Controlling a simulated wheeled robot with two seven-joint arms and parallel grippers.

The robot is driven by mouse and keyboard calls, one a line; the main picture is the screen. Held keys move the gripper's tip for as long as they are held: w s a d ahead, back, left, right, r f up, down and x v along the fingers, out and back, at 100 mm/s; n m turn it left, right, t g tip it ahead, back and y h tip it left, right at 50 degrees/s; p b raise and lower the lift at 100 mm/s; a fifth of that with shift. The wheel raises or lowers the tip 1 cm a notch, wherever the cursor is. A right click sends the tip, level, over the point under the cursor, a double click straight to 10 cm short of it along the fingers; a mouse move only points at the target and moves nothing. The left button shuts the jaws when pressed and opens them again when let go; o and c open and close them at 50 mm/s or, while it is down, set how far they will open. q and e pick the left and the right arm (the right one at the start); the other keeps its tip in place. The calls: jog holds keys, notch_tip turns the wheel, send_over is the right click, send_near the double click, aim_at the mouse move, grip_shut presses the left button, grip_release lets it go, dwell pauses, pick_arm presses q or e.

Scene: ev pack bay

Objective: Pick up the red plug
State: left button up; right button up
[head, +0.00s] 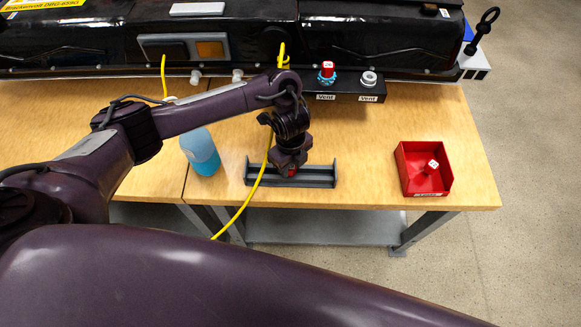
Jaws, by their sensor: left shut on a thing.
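My left gripper (290,165) points down over the grey tray (320,185) on the wooden bench. It is shut on a small red plug (292,172), which is mostly hidden by the fingers. I cannot tell whether the plug touches the tray. Another red plug (327,66) stands in the left vent port of the black pack. A third red plug (433,165) lies in the red bin (408,180) at the right. My right gripper is not in view.
A yellow cable (252,190) runs down past the tray's left part. The open right vent port (369,79) is on the black battery pack (380,40). Bare bench (370,135) lies between tray and bin.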

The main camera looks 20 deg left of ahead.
pick_arm(q)
notch_tip(320, 180, up, 20)
jog(key=p, duration=0.5)
jog(key=shift+p, duration=0.3)
dwell(0.4)
